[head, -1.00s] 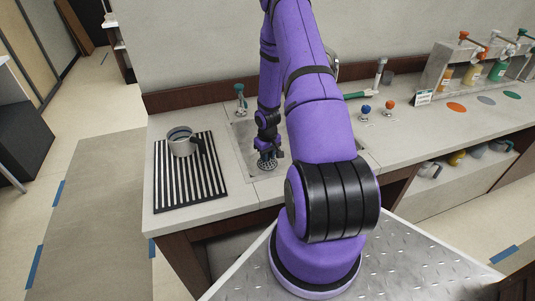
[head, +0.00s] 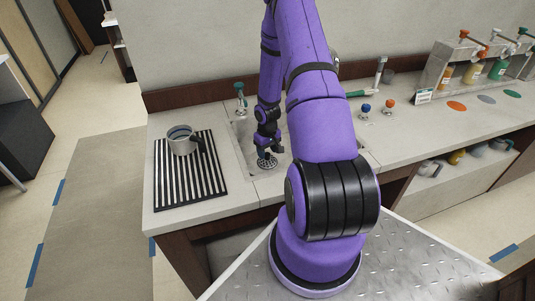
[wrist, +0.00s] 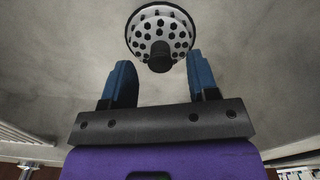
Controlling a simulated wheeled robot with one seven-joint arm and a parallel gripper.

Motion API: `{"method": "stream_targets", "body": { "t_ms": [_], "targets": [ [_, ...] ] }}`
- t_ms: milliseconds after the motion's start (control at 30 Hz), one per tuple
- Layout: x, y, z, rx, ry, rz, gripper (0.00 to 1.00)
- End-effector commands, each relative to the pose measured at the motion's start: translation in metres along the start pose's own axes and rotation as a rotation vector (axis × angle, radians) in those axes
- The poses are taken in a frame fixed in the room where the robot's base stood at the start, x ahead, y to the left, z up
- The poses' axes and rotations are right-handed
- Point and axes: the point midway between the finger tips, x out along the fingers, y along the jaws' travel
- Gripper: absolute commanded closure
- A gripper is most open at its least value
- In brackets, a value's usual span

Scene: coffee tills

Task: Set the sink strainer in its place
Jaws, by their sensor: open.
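The sink strainer (head: 267,162) is a pale metal piece with many dark holes and a black knob. It sits at the sink (head: 243,152), just below my gripper (head: 270,149). In the wrist view the strainer (wrist: 160,24) lies beyond the fingertips, with a dark ring around its edge. I cannot tell whether that ring is the drain's rim. My gripper (wrist: 162,78) is open, its two blue fingers apart with nothing between them. The knob points toward the gap and is clear of both fingers. My arm hides much of the sink.
A grey mug (head: 181,139) stands on a black-and-white striped mat (head: 190,185) to the left. Bottles in a rack (head: 447,65) are farther right.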

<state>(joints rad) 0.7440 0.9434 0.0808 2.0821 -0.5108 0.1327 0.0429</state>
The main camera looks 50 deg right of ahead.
Motion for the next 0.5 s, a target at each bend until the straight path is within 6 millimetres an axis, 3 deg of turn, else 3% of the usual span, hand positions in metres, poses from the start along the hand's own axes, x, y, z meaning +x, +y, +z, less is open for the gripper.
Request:
{"method": "stream_targets", "body": {
  "t_ms": [300, 500],
  "targets": [
    [-0.056, 0.001, 0.0, 0.002, 0.003, 0.001, 0.46],
    [-0.081, 0.0, 0.0, 0.001, 0.001, 0.0, 0.46]
  ]
}}
